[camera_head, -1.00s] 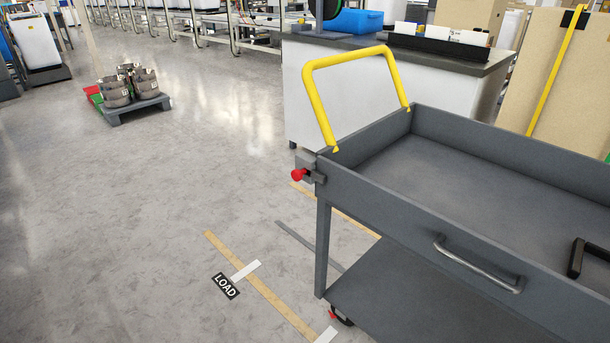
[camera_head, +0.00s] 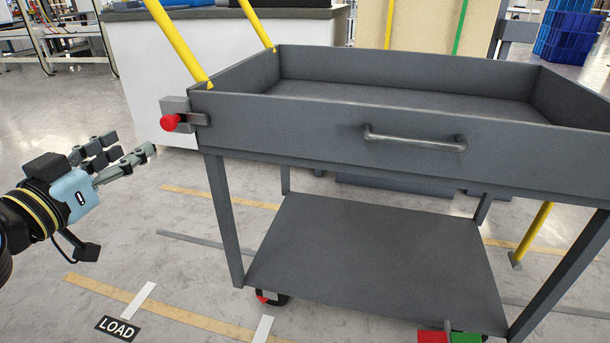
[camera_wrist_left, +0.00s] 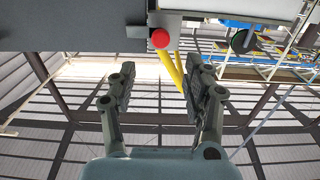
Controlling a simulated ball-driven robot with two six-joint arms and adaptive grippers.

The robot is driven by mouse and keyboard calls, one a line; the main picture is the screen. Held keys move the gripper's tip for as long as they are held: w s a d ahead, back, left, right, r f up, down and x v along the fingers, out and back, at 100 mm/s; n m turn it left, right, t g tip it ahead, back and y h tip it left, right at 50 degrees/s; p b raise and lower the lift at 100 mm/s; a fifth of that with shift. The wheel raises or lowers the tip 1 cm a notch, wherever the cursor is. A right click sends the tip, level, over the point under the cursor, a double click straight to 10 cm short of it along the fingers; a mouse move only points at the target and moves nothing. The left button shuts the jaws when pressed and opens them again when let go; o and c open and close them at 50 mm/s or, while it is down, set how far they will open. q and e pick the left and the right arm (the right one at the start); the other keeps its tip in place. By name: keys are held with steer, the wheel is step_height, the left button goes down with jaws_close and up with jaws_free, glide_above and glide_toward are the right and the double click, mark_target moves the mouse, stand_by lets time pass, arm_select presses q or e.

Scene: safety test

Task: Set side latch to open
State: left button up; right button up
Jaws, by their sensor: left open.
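The side latch (camera_head: 180,119) is a grey block with a red knob on the upper left corner of the grey cart (camera_head: 300,130). A small grey bar runs from the block along the cart's front face. My left gripper (camera_head: 128,156) is open and empty, left of and a little below the latch, apart from it. In the left wrist view the red knob (camera_wrist_left: 160,38) shows beyond and above the open fingers (camera_wrist_left: 160,90), near the cart's grey side (camera_wrist_left: 70,25). My right gripper is out of view.
The cart has a yellow push handle (camera_head: 175,40), a metal drawer-like handle (camera_head: 415,140) and a lower shelf (camera_head: 375,270). A white counter (camera_head: 140,70) stands behind. Floor tape and a LOAD label (camera_head: 117,328) lie at lower left. Blue crates (camera_head: 570,35) stand far right.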

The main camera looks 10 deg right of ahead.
mark_target(166, 126)
arm_select(q)
steer(key=x, duration=1)
steer(key=shift+f, duration=0.2)
steer(key=shift+w+d, duration=0.2)
steer(key=shift+w, duration=0.35)
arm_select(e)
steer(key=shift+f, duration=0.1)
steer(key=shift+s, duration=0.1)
arm_select(q)
jaws_close()
